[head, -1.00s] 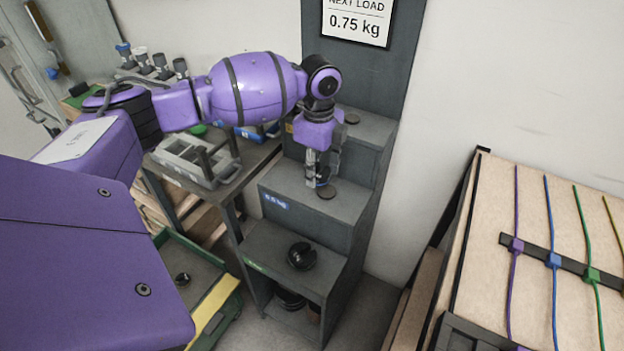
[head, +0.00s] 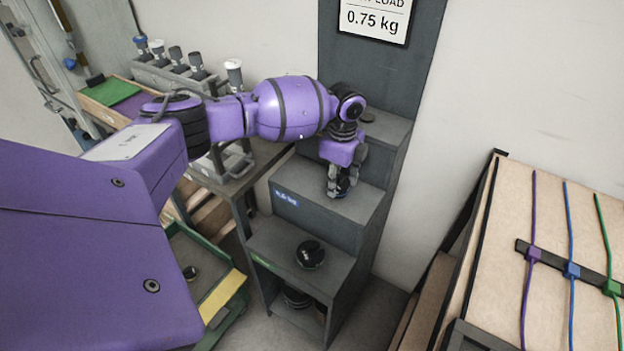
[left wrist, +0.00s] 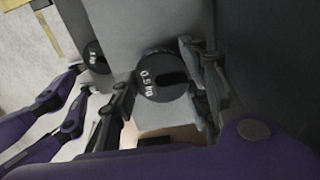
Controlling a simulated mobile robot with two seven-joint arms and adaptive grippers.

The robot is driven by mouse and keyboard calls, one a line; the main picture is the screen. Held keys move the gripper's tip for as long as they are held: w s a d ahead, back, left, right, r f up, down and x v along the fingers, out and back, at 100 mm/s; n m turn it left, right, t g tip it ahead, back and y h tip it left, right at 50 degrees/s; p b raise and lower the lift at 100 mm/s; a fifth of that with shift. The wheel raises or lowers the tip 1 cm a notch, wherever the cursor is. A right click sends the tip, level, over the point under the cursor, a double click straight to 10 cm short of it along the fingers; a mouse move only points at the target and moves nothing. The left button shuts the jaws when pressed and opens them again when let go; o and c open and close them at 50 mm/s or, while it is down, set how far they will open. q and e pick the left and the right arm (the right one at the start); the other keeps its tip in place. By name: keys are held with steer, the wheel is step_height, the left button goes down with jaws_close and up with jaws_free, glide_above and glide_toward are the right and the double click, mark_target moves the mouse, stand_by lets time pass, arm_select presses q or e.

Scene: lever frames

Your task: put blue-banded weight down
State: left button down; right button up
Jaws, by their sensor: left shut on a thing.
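My left gripper (head: 341,184) is over the middle step of the grey stepped stand (head: 352,207), which bears a blue label. It is shut on the blue-banded weight (head: 343,188), a dark disc mostly hidden by the fingers in the head view. In the left wrist view the weight (left wrist: 163,78) is a dark slotted disc marked 0.5 kg, between the two fingers of the gripper (left wrist: 163,95). It is low at the step, over the round pad seen there earlier. I cannot tell whether it touches. My right gripper is not identifiable.
A black slotted weight (head: 310,254) lies on the lower, green-labelled step, with more dark weights (head: 297,298) beneath. The top step holds a small dark pad (head: 367,117). A wall sign (head: 375,18) reads 0.75 kg. A board with coloured cables (head: 560,230) stands at right.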

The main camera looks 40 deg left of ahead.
arm_select(q)
steer(key=shift+w, duration=0.1)
steer(key=c, duration=1)
jaws_free()
steer(key=shift+f, duration=0.1)
step_height(320, 180, up, 12)
steer(key=shift+r, duration=0.2)
